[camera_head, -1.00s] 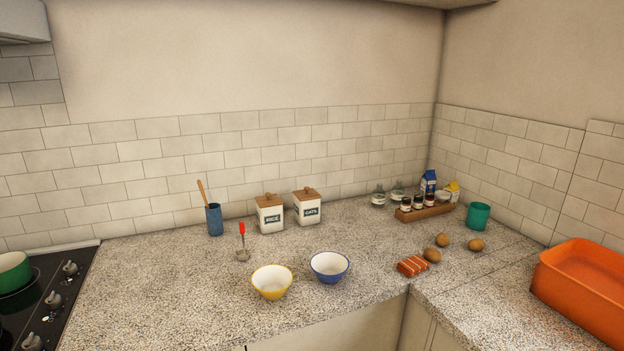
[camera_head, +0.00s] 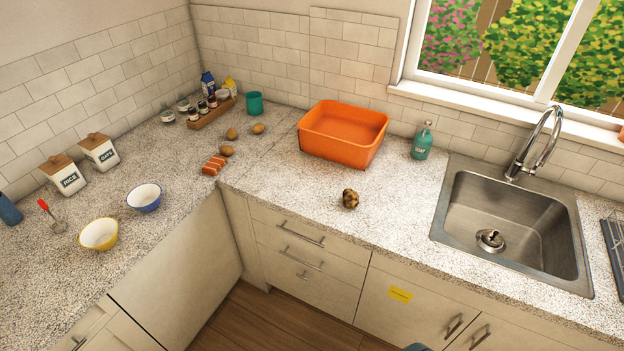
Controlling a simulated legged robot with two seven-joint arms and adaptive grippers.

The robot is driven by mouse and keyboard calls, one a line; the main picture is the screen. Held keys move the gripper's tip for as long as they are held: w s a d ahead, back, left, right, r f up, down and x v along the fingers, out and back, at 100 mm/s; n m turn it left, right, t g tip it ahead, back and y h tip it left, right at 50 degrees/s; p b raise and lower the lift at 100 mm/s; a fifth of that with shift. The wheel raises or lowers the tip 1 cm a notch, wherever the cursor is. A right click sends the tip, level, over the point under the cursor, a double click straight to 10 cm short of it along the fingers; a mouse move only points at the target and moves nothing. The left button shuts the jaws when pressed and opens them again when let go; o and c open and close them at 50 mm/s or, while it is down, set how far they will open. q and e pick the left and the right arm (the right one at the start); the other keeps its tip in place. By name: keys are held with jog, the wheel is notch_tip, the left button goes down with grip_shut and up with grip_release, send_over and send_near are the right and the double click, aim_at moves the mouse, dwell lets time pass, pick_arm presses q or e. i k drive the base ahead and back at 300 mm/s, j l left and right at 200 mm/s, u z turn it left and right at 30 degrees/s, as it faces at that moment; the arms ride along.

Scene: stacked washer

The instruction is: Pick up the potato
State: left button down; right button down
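A lumpy, mottled brown item (camera_head: 350,198) that looks like a potato lies alone on the counter in front of the orange basin. Several smooth, rounded brown items, possibly potatoes or eggs, lie in the back corner: one at the left (camera_head: 231,133), one at the right (camera_head: 258,128) and one nearer (camera_head: 227,150), close to the orange-red striped block. I cannot tell for certain which kind each is. Neither of my grippers shows in the head view.
The orange basin (camera_head: 341,153) stands behind the mottled item. A green soap bottle (camera_head: 422,141) and the sink (camera_head: 512,222) are to its right. The striped block (camera_head: 215,164), blue bowl (camera_head: 144,198) and yellow bowl (camera_head: 99,234) are left. Counter around the mottled item is clear.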

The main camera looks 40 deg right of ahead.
aim_at(350, 198)
jog(key=z, duration=1.65)
